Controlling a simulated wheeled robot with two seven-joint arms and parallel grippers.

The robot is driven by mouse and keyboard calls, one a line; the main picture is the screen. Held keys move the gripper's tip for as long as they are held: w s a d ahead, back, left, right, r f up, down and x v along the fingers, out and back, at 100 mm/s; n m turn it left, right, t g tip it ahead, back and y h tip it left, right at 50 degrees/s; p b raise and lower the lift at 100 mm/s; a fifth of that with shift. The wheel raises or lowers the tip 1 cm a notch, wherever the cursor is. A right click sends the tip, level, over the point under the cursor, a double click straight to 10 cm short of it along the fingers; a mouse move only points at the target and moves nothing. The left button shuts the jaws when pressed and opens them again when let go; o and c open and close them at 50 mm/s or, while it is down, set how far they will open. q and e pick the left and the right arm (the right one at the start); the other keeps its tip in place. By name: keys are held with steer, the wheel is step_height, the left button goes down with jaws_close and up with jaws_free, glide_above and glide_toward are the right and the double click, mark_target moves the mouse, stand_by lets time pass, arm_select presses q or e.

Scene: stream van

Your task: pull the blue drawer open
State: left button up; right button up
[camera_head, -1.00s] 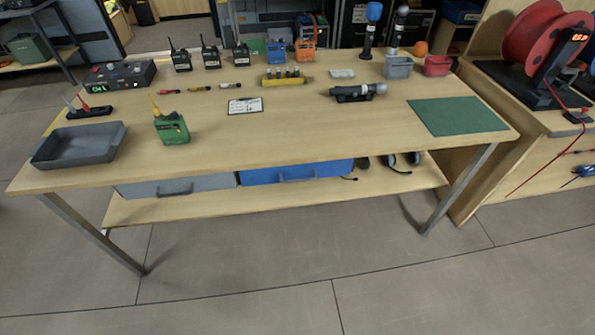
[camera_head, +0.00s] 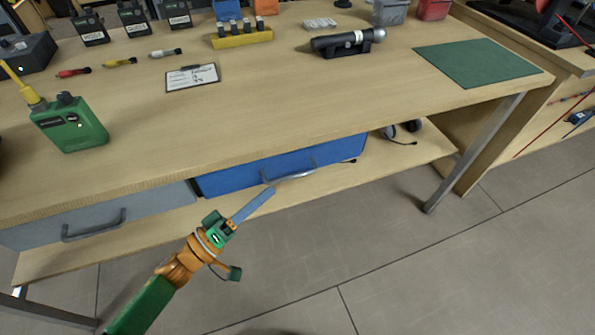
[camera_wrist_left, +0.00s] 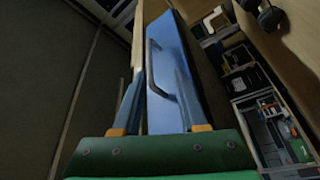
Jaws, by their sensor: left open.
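The blue drawer (camera_head: 240,175) sits under the table top, to the right of a grey drawer, and its front appears roughly in line with it. Its bar handle (camera_head: 297,176) is on the front, near the lower edge. My left gripper (camera_head: 268,193) is just in front of and below the handle's left end. In the left wrist view its two fingers (camera_wrist_left: 158,75) are apart, with the handle (camera_wrist_left: 152,72) showing between them and the drawer front (camera_wrist_left: 180,60) beyond. Whether a finger touches the handle cannot be told. My right gripper is not in view.
The grey drawer (camera_head: 150,205) is at left. The table top (camera_head: 330,110) overhangs the drawers, with a lower shelf (camera_head: 430,150) beneath. A table leg (camera_head: 475,155) stands at right. The floor (camera_head: 400,270) in front is clear.

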mark_target(290, 177)
arm_select(q)
steer(key=x, duration=0.4)
steer(key=s+r+x, duration=0.1)
steer(key=x, duration=0.2)
steer(key=shift+d+r, duration=0.1)
steer(key=shift+d, duration=0.3)
jaws_close()
stand_by(0.8)
